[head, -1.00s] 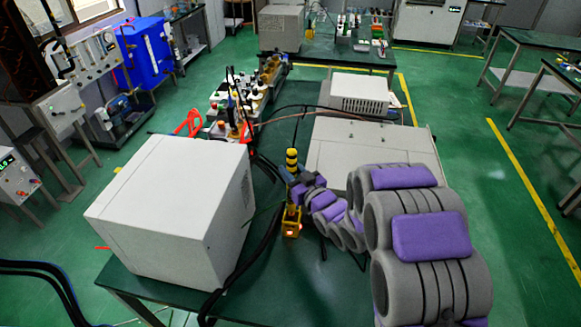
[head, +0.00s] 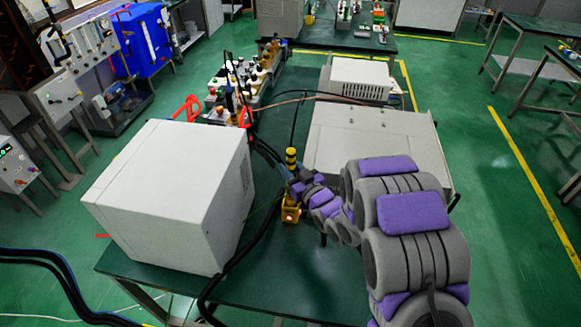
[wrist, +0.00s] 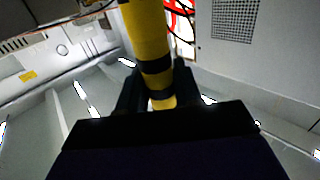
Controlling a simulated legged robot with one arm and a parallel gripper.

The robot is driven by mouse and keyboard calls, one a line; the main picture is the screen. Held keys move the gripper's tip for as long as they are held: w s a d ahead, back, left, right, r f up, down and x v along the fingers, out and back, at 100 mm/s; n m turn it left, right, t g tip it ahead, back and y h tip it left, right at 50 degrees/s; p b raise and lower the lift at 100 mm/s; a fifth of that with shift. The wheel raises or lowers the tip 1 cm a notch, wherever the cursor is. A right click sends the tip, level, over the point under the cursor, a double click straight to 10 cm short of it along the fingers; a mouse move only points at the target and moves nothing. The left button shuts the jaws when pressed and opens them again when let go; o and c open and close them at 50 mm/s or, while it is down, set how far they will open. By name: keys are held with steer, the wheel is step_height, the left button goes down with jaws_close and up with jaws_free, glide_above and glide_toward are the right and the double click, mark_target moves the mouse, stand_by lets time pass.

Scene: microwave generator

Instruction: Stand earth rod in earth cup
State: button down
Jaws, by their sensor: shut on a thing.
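The earth rod (head: 291,158) is a yellow rod with black bands, standing about upright over the table. My gripper (head: 296,187) is shut on it; in the wrist view the dark fingers (wrist: 157,88) sit either side of the striped rod (wrist: 149,40). The earth cup (head: 290,215) is a small yellow holder with a glowing orange-white spot on its front, on the table directly below my gripper. The rod lines up with the cup. The gripper hides part of the rod, and I cannot tell whether its lower end is inside the cup.
A large white box (head: 165,195) stands left of the cup, with black cables (head: 245,245) between them. A grey-white cabinet (head: 375,145) stands behind and to the right, close to my arm. The green table (head: 285,278) is mostly clear in front of the cup.

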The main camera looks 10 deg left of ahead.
steer(key=shift+f, duration=0.5)
stand_by(0.4)
steer(key=c, duration=0.7)
jaws_free()
steer(key=p+v, duration=1.1)
steer(key=v, duration=0.6)
steer(key=shift+d, duration=0.15)
stand_by(0.3)
